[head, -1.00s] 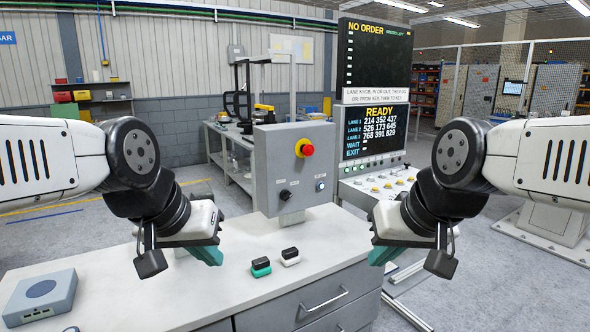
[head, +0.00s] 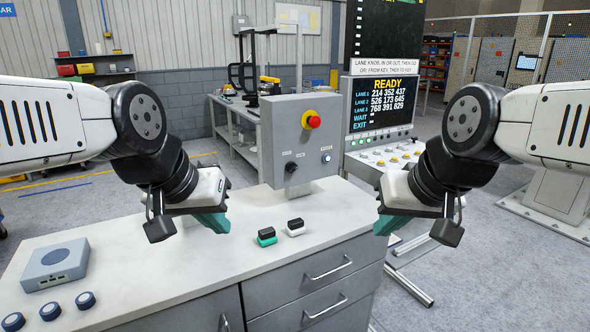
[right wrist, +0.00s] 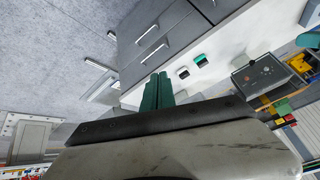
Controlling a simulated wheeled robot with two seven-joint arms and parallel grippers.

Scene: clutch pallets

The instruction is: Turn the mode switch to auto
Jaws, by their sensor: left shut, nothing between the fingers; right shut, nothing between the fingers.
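A grey control box (head: 300,135) stands at the back edge of the workbench. On its face is a black rotary switch (head: 291,166), under a red emergency button on a yellow collar (head: 313,121). Its markings are too small to read, so its setting cannot be told. The box also shows in the right wrist view (right wrist: 258,74). My left gripper (head: 217,224) is shut and empty above the bench, left of and in front of the box. My right gripper (head: 386,224) is shut and empty near the bench's right end; its green fingers show in the right wrist view (right wrist: 158,92).
A green-and-black block (head: 267,237) and a white-and-black block (head: 295,228) sit on the bench (head: 190,270) between my grippers. A grey-blue device (head: 55,264) and several round blue-topped pieces (head: 49,311) are at the left. A display (head: 380,105) stands behind a button console (head: 385,156).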

